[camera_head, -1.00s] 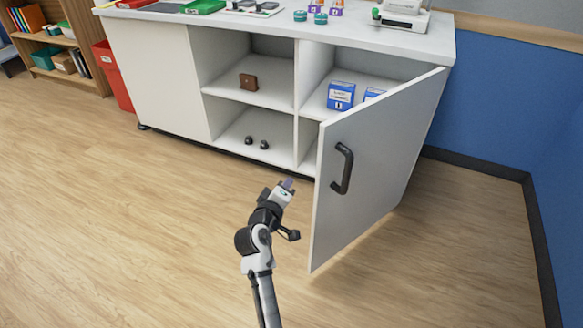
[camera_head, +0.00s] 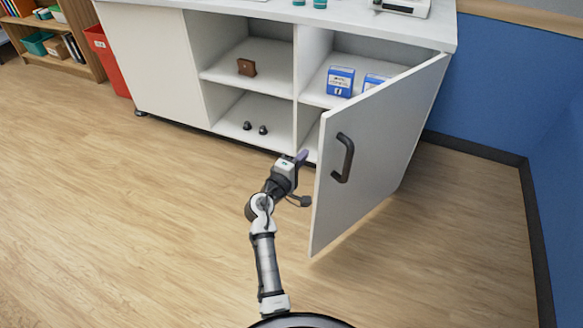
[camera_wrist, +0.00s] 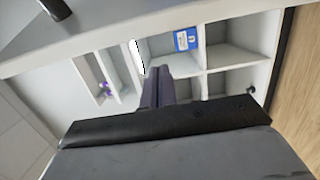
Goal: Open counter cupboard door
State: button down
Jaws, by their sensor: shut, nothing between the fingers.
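The white counter cupboard door (camera_head: 378,150) stands wide open on the right side of the counter in the head view. Its dark bar handle (camera_head: 343,158) is on the face turned towards the camera. My gripper (camera_head: 301,156) is to the left of the door's free edge, in front of the open cupboard, apart from the handle. Its fingers are shut and empty. In the wrist view the closed fingers (camera_wrist: 158,88) point towards the cupboard shelves (camera_wrist: 232,56), with a blue box (camera_wrist: 186,40) beyond them.
The open shelves hold a brown object (camera_head: 246,67), blue boxes (camera_head: 340,81) and small dark items (camera_head: 255,128). A red bin (camera_head: 107,60) stands left of the counter (camera_head: 250,8). A blue wall (camera_head: 500,90) is on the right. The wooden floor is clear at left.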

jog(key=shift+s+d+p, duration=0.55)
jog(key=shift+s+d, duration=0.85)
jog(key=shift+s, duration=0.05)
